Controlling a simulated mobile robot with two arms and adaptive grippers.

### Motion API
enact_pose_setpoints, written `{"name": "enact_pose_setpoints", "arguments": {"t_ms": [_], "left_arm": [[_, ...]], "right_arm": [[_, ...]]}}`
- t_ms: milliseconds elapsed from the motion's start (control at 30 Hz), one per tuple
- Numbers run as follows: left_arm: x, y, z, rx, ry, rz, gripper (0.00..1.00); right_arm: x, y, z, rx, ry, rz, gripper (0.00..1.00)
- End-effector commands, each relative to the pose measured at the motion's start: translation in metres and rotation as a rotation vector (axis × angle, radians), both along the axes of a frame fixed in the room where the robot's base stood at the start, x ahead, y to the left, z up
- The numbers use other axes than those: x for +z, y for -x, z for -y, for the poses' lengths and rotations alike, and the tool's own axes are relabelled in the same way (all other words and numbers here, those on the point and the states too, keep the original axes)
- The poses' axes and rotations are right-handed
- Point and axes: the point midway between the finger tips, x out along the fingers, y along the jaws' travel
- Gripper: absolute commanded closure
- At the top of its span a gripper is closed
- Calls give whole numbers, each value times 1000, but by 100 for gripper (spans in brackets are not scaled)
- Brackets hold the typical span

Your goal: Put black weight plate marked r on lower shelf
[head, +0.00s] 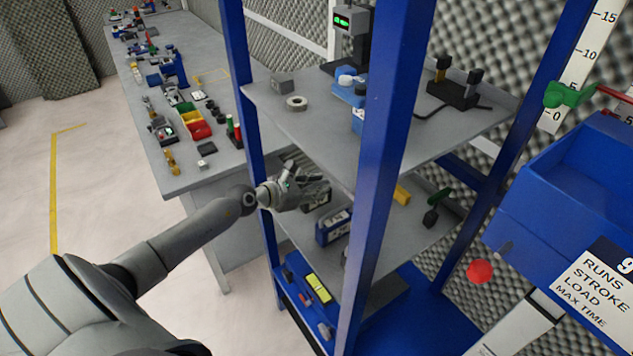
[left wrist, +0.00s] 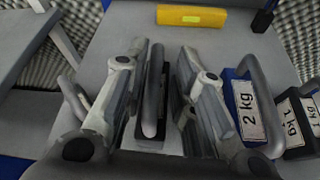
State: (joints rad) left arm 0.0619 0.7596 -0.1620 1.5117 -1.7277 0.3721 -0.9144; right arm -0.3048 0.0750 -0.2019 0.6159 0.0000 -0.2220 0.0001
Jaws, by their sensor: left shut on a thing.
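My left gripper (head: 318,188) is over the rack's lower grey shelf (head: 375,243). In the left wrist view its fingers (left wrist: 155,95) are closed on the grey handle of a black weight (left wrist: 150,142). The weight sits upright between the fingers, and part of it shows under the hand in the head view (head: 318,203). I cannot read a letter r on it, nor tell whether it touches the shelf. The shelf's grey surface also shows in the left wrist view (left wrist: 120,25). My right gripper is not in view.
A yellow block (left wrist: 192,16) lies farther back. The upper shelf (head: 300,122) is above the hand, and a blue post (head: 382,140) stands to its right.

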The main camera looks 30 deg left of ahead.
Motion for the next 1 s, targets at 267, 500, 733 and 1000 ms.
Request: {"name": "enact_pose_setpoints", "arguments": {"t_ms": [267,500,733,1000], "left_arm": [[-22,-2,0,2,1,8,100],[-22,-1,0,1,0,7,100],[-27,1,0,-1,0,-2,56],[-27,1,0,-1,0,-2,53]], "right_arm": [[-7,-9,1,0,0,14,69],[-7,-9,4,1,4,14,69],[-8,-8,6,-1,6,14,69],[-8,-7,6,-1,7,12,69]]}}
